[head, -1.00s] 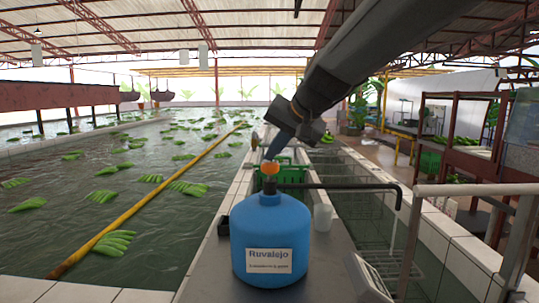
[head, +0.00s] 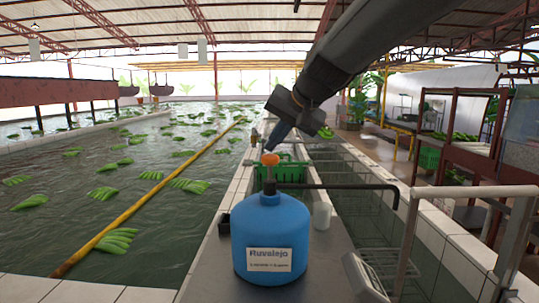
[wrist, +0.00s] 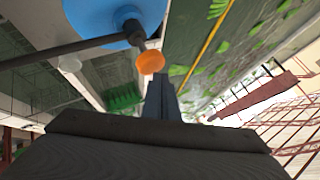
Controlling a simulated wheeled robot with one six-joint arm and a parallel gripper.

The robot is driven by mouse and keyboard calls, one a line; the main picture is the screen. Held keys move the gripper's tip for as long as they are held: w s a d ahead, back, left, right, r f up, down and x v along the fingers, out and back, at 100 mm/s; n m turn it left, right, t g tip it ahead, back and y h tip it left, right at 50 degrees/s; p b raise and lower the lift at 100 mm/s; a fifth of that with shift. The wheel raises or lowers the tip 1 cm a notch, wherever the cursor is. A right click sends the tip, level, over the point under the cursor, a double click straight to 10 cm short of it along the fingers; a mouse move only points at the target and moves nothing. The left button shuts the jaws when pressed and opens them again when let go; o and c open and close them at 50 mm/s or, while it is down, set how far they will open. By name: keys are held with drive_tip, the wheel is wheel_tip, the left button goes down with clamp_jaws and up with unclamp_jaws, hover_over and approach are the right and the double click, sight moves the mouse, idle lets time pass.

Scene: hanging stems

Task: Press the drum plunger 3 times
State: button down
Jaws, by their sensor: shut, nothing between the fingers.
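The blue drum (head: 269,228) stands upright on the ledge, with a white label reading Ruvalejo. Its orange plunger cap (head: 269,159) sits above the drum's top on a dark stem. My gripper (head: 268,148) is shut and empty, coming down at a slant from the upper right, its tip right above the cap. In the wrist view the shut fingers (wrist: 160,95) point toward the orange cap (wrist: 150,62), with the blue drum (wrist: 110,15) behind it. I cannot tell whether the tip touches the cap.
A dark spout (head: 345,186) runs right from the plunger and bends down. A white cup (head: 322,215) stands beside the drum, and a green crate (head: 290,181) is behind it. A water basin with green banana bunches lies left; a metal rail (head: 475,191) stands right.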

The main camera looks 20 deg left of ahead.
sight(273, 156)
drive_tip(key=shift+r+p, duration=1.95)
drive_tip(key=shift+r, duration=0.95)
